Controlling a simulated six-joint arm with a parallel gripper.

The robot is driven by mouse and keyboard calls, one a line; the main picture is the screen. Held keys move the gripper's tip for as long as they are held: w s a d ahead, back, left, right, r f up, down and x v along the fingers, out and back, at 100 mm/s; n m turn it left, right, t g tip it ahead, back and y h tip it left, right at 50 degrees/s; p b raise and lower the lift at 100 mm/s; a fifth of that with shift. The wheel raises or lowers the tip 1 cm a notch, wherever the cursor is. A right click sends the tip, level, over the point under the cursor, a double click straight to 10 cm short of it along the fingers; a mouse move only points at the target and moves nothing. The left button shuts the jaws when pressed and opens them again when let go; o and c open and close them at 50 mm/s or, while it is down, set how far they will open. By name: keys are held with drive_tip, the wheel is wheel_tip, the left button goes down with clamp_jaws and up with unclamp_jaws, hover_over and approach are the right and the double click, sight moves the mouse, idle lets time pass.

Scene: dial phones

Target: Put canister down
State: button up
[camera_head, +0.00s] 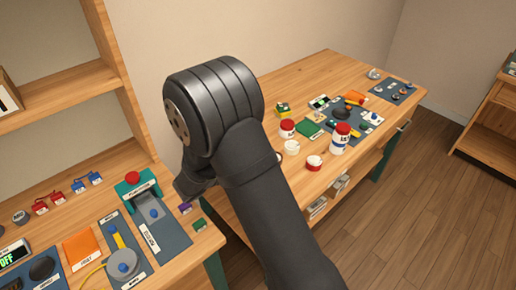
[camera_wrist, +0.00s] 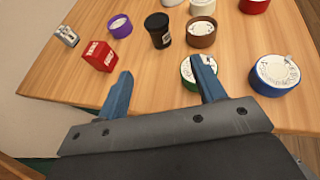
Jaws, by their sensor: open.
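My gripper (camera_wrist: 166,70) is open in the wrist view, with two blue fingers spread above the wooden table and bare wood between them. It holds nothing. A round green-rimmed container with a white top (camera_wrist: 188,72) sits partly behind the right finger; I cannot tell whether they touch. A small black canister with a label (camera_wrist: 159,32) stands upright beyond the fingertips. A brown-rimmed container (camera_wrist: 201,34) is to its right, and a blue one (camera_wrist: 273,75) is at the right. I cannot tell which is the task's canister. In the head view my arm hides the fingers.
A red box (camera_wrist: 99,56), a purple ring-like item (camera_wrist: 120,26) and a small metal item (camera_wrist: 66,36) are at the left. In the head view, a white canister with a red lid (camera_head: 341,140) stands on the table (camera_head: 318,80).

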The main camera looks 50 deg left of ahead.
drive_tip(key=x, duration=1.1)
drive_tip(key=shift+w+f, duration=0.2)
drive_tip(key=shift+w, duration=0.15)
drive_tip(key=shift+x, duration=2.75)
drive_tip(key=shift+a+r, duration=0.1)
drive_tip(key=shift+r, duration=0.1)
drive_tip(key=shift+c, duration=0.4)
drive_tip(key=c, duration=1.1)
drive_tip(key=shift+o, duration=0.2)
wheel_tip(320, 180, up, 5)
drive_tip(key=shift+f, duration=0.2)
drive_tip(key=w+d+r, duration=0.5)
drive_tip(key=d+r, duration=0.1)
drive_tip(key=d, duration=0.4)
drive_tip(key=shift+d+r, duration=0.2)
